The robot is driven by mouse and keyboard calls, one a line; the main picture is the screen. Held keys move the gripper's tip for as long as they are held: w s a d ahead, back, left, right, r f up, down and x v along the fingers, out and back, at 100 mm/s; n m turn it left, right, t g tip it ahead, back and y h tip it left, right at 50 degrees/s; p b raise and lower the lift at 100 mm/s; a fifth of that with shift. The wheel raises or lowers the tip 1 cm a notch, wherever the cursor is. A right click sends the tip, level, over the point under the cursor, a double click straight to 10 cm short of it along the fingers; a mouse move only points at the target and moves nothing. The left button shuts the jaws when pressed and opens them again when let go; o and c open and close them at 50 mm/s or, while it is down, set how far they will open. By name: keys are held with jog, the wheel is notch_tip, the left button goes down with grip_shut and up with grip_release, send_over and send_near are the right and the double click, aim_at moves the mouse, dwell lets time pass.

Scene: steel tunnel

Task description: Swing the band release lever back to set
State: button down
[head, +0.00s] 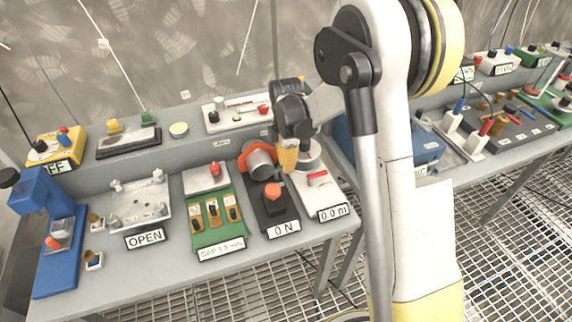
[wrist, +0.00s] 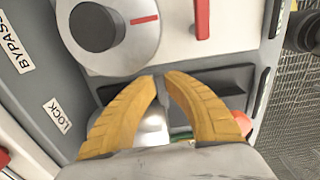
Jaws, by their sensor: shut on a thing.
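My gripper (head: 288,158) reaches down over the grey bench, between the orange-ringed grey cylinder (head: 260,160) and a white unit (head: 325,197) with a red handle, labelled 0.0 m. In the wrist view its two yellow fingers (wrist: 162,76) curve together, with their tips almost meeting. They are shut on a thin part, which I take to be the band release lever (wrist: 161,84); the fingers hide most of it. A dark slot-like recess lies behind the fingertips. Labels on the grey panel read LOCK (wrist: 57,115) and BYPASS (wrist: 19,43).
A round white dial with a black knob (wrist: 93,27) and a red handle (wrist: 202,18) sit close to the fingertips. An OPEN plate (head: 138,205) and a blue press (head: 42,197) lie further left.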

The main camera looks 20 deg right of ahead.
jog(key=c, duration=1.4)
grip_release()
notch_tip(320, 180, up, 12)
